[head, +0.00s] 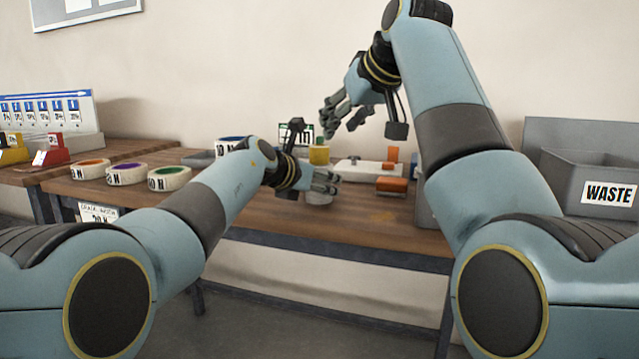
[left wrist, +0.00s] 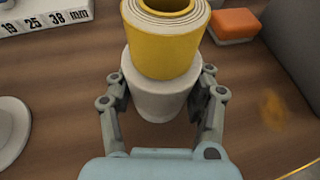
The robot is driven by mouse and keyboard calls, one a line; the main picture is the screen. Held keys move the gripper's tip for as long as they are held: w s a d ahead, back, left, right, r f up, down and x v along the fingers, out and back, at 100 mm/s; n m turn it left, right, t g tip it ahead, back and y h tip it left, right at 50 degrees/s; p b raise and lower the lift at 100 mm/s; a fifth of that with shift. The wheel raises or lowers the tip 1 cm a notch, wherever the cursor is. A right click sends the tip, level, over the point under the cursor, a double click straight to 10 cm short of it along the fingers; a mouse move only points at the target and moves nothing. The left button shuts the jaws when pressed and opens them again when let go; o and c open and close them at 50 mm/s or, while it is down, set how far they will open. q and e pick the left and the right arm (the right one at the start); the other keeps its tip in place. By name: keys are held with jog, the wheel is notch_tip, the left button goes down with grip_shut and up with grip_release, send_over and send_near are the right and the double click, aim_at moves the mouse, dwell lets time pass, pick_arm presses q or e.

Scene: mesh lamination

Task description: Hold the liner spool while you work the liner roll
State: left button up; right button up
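The pale grey spool (left wrist: 160,98) stands upright on the bench, with a yellow roll (left wrist: 165,52) of wound layers above it. Which of these the task calls the liner roll I cannot tell for sure. My left gripper (left wrist: 161,92) has a finger on each side of the pale spool, with the pads seemingly against it. In the head view my left gripper (head: 328,182) reaches in low, with the yellow roll (head: 319,155) just behind it. My right gripper (head: 341,122) hangs higher, above and to the right of the roll, open and empty.
An orange block (head: 391,184) lies right of the spool. Several labelled tape rolls (head: 127,174) line the left of the bench (head: 260,218). A grey WASTE bin (head: 585,185) stands at right. A strip marked in mm (left wrist: 45,18) and a white round piece (left wrist: 12,130) lie left.

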pick_arm(q)
jog(key=o, duration=0.5)
